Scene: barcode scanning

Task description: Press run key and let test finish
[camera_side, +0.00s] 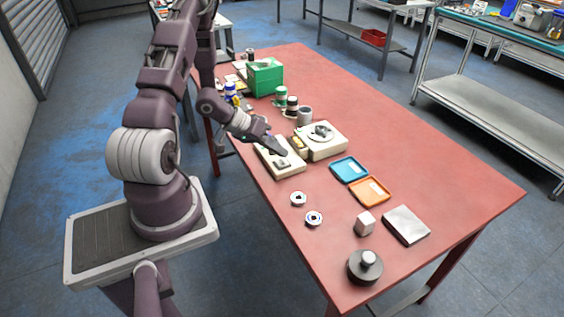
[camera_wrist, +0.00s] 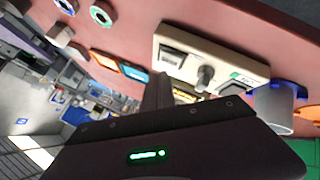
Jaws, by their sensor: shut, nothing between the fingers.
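A cream device (camera_side: 268,165) lies near the table's left edge in the side view, and its panel (camera_wrist: 180,40) shows in the wrist view with a grey knob (camera_wrist: 205,76), a dark window and a small green-marked patch (camera_wrist: 241,77). I cannot tell which part is the run key. My gripper (camera_side: 281,150) is shut and empty, low over this device; whether it touches is unclear. In the wrist view the dark finger (camera_wrist: 157,92) stands in front of the panel's lower edge. A second cream device (camera_side: 334,146) with a round grey top stands just to the right.
A grey cup (camera_side: 305,115), small jars (camera_side: 281,93) and a green box (camera_side: 265,77) stand behind. A blue tray (camera_side: 350,169), an orange tray (camera_side: 370,191), two rings (camera_side: 298,198), a white cube (camera_side: 365,223), a metal plate (camera_side: 406,225) and a dark weight (camera_side: 364,268) lie nearer. The table's right side is clear.

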